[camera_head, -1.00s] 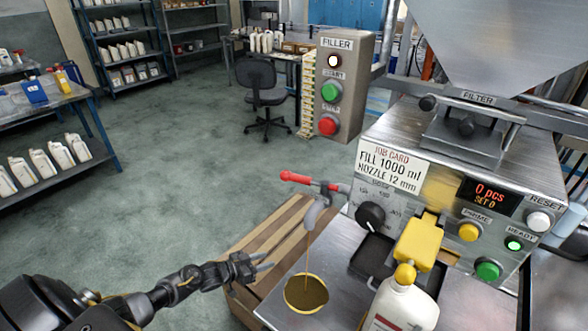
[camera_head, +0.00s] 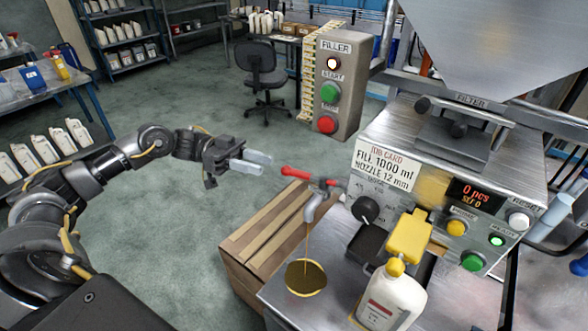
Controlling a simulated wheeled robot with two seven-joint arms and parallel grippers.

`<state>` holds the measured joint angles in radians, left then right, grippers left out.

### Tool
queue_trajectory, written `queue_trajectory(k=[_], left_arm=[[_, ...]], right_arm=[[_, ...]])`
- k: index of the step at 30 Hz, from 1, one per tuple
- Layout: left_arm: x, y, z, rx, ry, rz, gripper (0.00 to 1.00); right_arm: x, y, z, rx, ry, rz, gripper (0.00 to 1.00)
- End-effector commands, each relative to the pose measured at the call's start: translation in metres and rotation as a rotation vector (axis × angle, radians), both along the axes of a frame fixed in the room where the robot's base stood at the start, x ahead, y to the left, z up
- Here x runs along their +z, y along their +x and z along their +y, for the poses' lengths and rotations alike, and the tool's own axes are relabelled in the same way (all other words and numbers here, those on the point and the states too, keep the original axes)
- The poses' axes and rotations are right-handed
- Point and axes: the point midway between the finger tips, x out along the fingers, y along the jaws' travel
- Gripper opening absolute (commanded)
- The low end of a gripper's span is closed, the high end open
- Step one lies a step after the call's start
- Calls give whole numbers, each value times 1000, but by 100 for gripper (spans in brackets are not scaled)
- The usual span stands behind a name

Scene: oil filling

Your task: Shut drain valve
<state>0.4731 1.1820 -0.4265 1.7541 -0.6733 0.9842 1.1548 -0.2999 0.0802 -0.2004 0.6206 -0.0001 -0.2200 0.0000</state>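The drain valve has a red lever handle (camera_head: 296,172) that points left from the grey tap body (camera_head: 318,198) on the filler's left side. A thin stream of oil (camera_head: 307,240) falls from the spout into a round pan of dark oil (camera_head: 305,278). My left gripper (camera_head: 257,163) is just left of the red handle's end, at about its height in the picture. Its two pale fingers are apart and nothing shows between them. Whether it touches the handle is not clear, but a small gap shows. My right gripper is not visible.
A wooden crate (camera_head: 262,240) lies below the handle. The FILLER post (camera_head: 337,85) with green and red buttons stands behind. Open floor lies to the left.

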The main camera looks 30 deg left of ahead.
Motion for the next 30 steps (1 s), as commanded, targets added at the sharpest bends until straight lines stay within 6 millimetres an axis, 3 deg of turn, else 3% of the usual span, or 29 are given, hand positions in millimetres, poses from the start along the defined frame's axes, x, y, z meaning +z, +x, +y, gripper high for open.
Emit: queue_trajectory(k=[9, 15, 28, 30], left_arm=[[5, 7, -59, -2, -4, -2, 37], [3, 11, -85, 1, -3, -1, 37], [0, 12, -94, 2, 0, -1, 37], [0, 12, -94, 2, 0, -1, 28]], right_arm=[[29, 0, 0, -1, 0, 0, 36], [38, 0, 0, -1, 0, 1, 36], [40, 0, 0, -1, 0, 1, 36], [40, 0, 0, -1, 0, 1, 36]])
